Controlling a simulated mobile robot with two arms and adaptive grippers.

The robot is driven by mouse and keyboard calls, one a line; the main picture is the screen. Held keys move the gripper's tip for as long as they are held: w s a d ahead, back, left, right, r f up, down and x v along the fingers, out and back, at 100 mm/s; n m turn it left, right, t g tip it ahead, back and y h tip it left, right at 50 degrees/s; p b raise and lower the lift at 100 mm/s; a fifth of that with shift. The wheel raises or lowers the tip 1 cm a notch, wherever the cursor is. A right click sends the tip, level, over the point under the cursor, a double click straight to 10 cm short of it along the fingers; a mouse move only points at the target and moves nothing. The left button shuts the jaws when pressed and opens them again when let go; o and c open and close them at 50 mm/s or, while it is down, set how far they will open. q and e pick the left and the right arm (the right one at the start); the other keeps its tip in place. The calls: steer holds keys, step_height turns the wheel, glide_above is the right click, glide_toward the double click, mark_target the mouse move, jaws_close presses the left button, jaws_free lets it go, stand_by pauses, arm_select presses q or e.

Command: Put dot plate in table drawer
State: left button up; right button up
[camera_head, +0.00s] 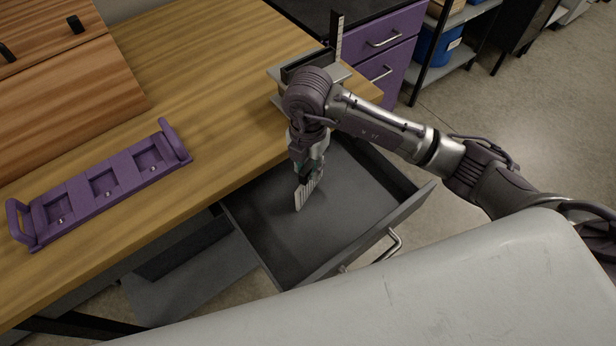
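The table drawer (345,222) is pulled out below the front edge of the wooden table. Its dark inside looks empty apart from what my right gripper holds. My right gripper (309,172) points down over the drawer, towards its back. It is shut on a small pale plate with dark marks, which looks like the dot plate (304,194). The plate hangs upright, low in or just above the drawer; I cannot tell whether it touches the bottom. The gripper hides the plate's upper part. My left gripper is not in view.
A purple tray (82,199) with three recesses lies on the table (205,95) at left. A wooden case (60,90) with black handles is behind it. A metal fixture (278,76) with an upright strip stands at the table corner near my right arm. The drawer handle (392,245) faces front right.

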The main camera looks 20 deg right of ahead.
step_height(320, 180, up, 6)
steer(key=shift+r+b, duration=0.1)
steer(key=shift+b, duration=0.2)
stand_by(0.3)
